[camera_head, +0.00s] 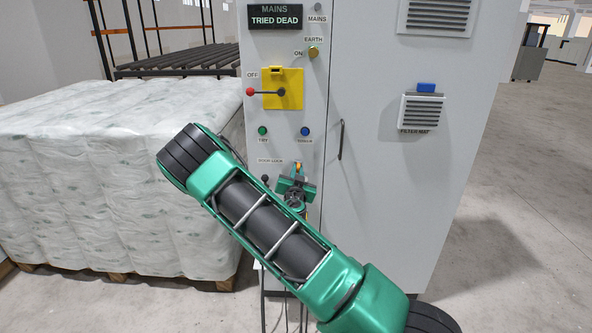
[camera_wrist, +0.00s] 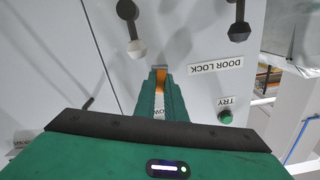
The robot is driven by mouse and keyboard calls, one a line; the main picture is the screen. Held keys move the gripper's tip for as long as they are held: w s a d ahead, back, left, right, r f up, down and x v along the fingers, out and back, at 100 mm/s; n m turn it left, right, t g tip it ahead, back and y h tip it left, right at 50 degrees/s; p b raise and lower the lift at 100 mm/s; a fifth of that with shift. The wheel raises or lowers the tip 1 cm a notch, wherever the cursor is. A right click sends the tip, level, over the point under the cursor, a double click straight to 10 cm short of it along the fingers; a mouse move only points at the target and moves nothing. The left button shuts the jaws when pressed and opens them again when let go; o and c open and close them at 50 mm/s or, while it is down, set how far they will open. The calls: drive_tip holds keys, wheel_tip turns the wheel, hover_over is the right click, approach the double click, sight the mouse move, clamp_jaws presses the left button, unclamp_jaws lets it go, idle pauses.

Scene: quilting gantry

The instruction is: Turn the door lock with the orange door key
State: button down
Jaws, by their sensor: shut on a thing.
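The orange door key (camera_wrist: 160,77) shows between the two green fingers of my gripper (camera_wrist: 159,86) in the wrist view. My gripper is shut on it. The key's far end meets a small grey metal part (camera_wrist: 159,67) on the cabinet front, beside the upside-down DOOR LOCK label (camera_wrist: 216,66). I cannot tell how deep the key sits or how far it is turned. In the head view a bit of orange key (camera_head: 298,166) shows at my gripper (camera_head: 297,180), right of the DOOR LOCK label (camera_head: 270,161). The lock face is mostly hidden by my gripper.
The grey cabinet (camera_head: 400,180) carries a yellow switch plate (camera_head: 290,77) with a red-ended lever at OFF. A green TRY button (camera_head: 262,130) and a blue button (camera_head: 305,131) sit above the lock. A door handle (camera_head: 340,140) is to the right. Wrapped white bales (camera_head: 110,190) stand left.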

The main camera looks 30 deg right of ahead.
drive_tip(key=shift+w, duration=0.1)
drive_tip(key=m, duration=0.4)
drive_tip(key=shift+a, duration=0.1)
drive_tip(key=shift+r, duration=0.1)
idle(0.3)
drive_tip(key=shift+m, duration=1.9)
drive_tip(key=shift+w, duration=0.1)
